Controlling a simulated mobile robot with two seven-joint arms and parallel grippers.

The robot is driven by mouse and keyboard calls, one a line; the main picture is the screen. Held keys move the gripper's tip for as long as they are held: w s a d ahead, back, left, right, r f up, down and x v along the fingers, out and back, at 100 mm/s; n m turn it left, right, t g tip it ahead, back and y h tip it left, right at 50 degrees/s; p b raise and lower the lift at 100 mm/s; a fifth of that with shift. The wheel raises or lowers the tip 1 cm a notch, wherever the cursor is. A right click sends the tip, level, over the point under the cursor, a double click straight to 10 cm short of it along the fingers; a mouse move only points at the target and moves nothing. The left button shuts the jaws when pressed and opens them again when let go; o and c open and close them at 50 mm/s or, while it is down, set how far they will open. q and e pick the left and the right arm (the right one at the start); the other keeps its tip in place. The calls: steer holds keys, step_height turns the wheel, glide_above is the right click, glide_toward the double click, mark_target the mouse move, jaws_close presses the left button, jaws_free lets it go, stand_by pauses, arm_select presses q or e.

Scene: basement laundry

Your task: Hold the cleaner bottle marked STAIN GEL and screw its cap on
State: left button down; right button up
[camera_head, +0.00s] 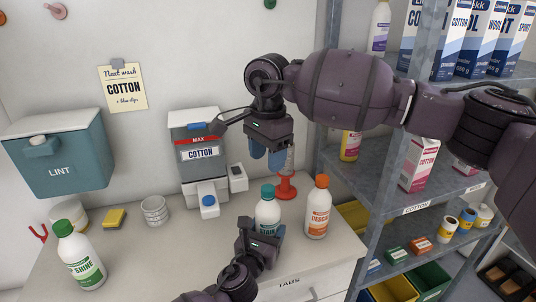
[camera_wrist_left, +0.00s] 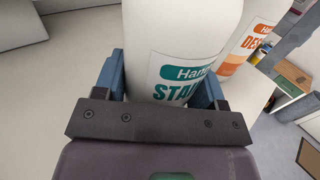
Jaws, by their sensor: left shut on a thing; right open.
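The white STAIN GEL bottle (camera_head: 267,213) stands upright on the counter. A teal cap (camera_head: 267,191) sits on its top; how tight it is cannot be told. My left gripper (camera_head: 261,231) is shut around the bottle's body from the front. In the left wrist view the bottle (camera_wrist_left: 185,35) stands between the two blue fingers, its teal label partly hidden, its top out of frame. My right gripper (camera_head: 266,155) is open and empty, pointing down above the cap, apart from it.
A white bottle with an orange cap (camera_head: 317,210) stands close right of the held bottle. A red stand (camera_head: 286,188) is behind. A COTTON dispenser (camera_head: 199,155) and a green-capped SHINE bottle (camera_head: 80,258) are to the left. Shelving (camera_head: 365,175) borders the right.

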mark_target(268, 188)
steer(key=n, duration=0.9)
steer(key=shift+d, duration=0.1)
steer(key=shift+f, duration=0.1)
steer(key=shift+f, duration=3.95)
